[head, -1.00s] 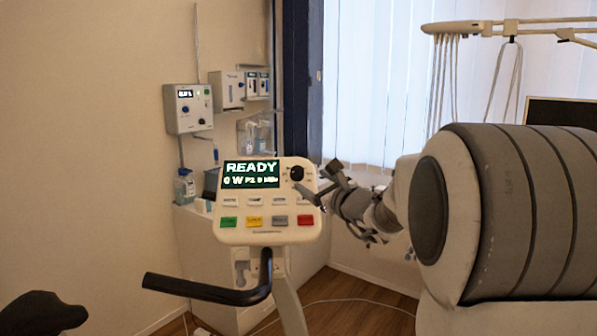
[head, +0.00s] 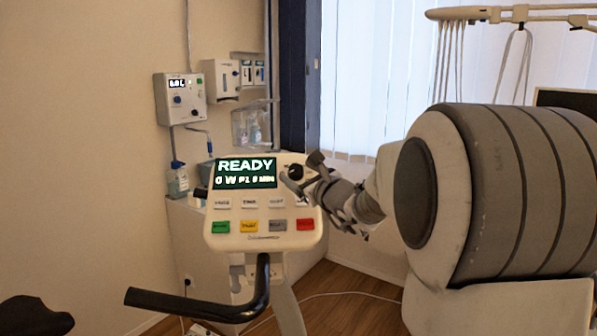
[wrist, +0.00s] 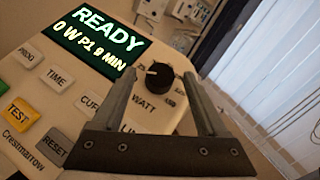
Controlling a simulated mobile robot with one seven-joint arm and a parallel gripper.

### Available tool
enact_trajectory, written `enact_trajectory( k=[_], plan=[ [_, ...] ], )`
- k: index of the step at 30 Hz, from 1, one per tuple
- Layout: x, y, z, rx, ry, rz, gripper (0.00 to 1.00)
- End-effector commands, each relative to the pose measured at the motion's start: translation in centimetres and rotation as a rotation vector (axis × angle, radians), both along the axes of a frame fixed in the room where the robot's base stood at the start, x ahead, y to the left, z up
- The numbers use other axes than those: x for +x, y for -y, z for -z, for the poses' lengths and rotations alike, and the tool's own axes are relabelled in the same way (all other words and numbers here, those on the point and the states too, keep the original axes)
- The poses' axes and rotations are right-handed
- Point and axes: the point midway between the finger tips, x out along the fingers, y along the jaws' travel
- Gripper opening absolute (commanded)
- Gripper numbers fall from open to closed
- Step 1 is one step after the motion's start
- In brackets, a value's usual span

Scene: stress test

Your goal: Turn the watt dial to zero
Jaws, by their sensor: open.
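The black watt dial (wrist: 160,76) sits on the cream console, right of the screen, with a white pointer mark on its left side. The word WATT is printed below it in the wrist view. The green screen (wrist: 90,40) reads READY and 0 W P1, with a minutes figure. My gripper (wrist: 162,95) is open. Its two fingers stand on either side of the dial in the wrist view; I cannot tell whether they touch it. In the head view my gripper (head: 302,172) is at the console's upper right, partly covering the dial (head: 296,171).
The console (head: 262,240) has several white and coloured buttons below the screen. A black handlebar (head: 190,304) reaches out in front. A wall unit (head: 180,98) and a bottle (head: 177,180) are behind at left. White blinds (head: 375,80) hang behind.

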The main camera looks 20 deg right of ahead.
Motion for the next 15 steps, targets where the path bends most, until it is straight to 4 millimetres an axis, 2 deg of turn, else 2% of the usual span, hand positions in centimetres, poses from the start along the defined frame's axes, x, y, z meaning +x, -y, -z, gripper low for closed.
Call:
enact_trajectory(
  k=[9,11,15],
  plan=[
    [0.0,-0.04,0.0,0.0,0.0,0.0,0.76],
    [0.0,-0.03,0.0,0.0,0.0,0.0,0.67],
    [0.0,-0.02,0.0,0.0,0.0,0.0,0.41]
  ],
)
